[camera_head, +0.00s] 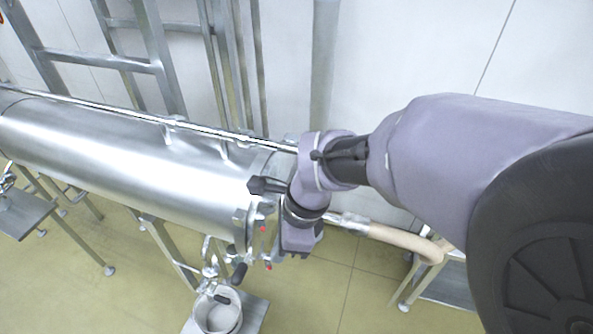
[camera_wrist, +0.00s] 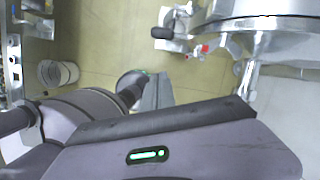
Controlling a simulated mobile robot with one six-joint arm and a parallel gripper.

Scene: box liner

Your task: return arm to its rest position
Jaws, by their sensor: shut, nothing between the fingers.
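My arm comes in from the right in the head view, in a pale purple cover. It reaches left, and its wrist bends down beside the right end of a steel cylinder. My gripper (camera_head: 298,246) is at the low end of the wrist, shut and holding nothing; its fingers are too small to make out well. The wrist view shows a purple housing with a black edge and a green light low in the picture, and no object held there.
The large steel cylinder (camera_head: 130,155) lies close to my wrist on the left. A beige hose (camera_head: 395,236) runs behind my wrist. Metal ladders (camera_head: 150,60) lean at the wall.

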